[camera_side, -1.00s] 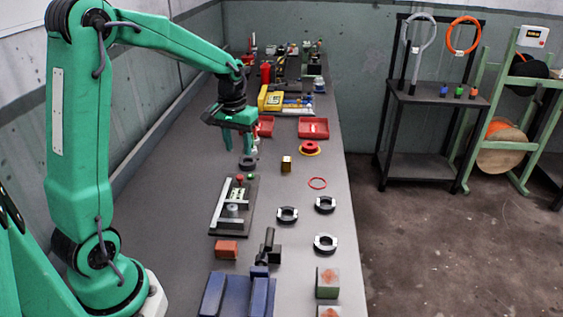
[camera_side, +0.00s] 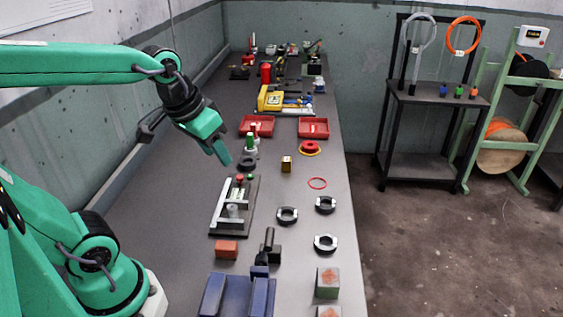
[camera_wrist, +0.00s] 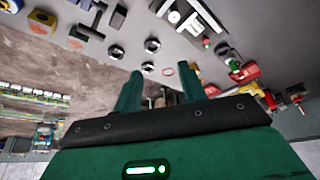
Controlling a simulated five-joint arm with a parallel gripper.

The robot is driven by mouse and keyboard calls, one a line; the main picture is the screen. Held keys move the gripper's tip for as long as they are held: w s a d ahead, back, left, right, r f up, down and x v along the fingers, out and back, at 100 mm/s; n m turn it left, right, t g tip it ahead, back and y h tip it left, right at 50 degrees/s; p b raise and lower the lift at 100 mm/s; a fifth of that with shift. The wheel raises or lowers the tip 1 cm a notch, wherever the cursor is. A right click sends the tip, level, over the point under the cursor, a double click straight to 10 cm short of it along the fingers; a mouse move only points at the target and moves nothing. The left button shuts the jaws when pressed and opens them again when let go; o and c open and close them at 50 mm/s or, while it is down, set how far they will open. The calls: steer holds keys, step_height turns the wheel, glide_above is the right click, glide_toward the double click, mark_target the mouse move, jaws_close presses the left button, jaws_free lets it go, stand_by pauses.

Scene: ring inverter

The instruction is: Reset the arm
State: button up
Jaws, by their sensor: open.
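My gripper (camera_side: 220,152) is above the left part of the grey bench, tilted with its fingers pointing down and to the right. In the wrist view its two green fingers (camera_wrist: 160,90) stand apart with nothing between them. The nearest things below it in the side view are a black ring (camera_side: 247,163) and a small green and white upright piece (camera_side: 251,145). I cannot tell the exact height of my gripper above the bench.
A fixture plate (camera_side: 234,207) with light bars lies mid-bench. Two red trays (camera_side: 313,128) stand farther back. Black and white rings (camera_side: 325,204), a thin red ring (camera_side: 317,183), a brass block (camera_side: 286,164) and a blue vise (camera_side: 238,294) share the bench.

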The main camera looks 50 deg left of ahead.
steer(key=shift+m+t, duration=0.6)
steer(key=shift+s+d+f, duration=0.1)
steer(key=shift+s+d, duration=0.3)
steer(key=shift+s, duration=0.35)
steer(key=shift+s+d, duration=0.35)
steer(key=shift+s, duration=0.45)
steer(key=shift+s+d+f, duration=0.1)
steer(key=shift+s+d, duration=0.3)
steer(key=shift+s, duration=0.35)
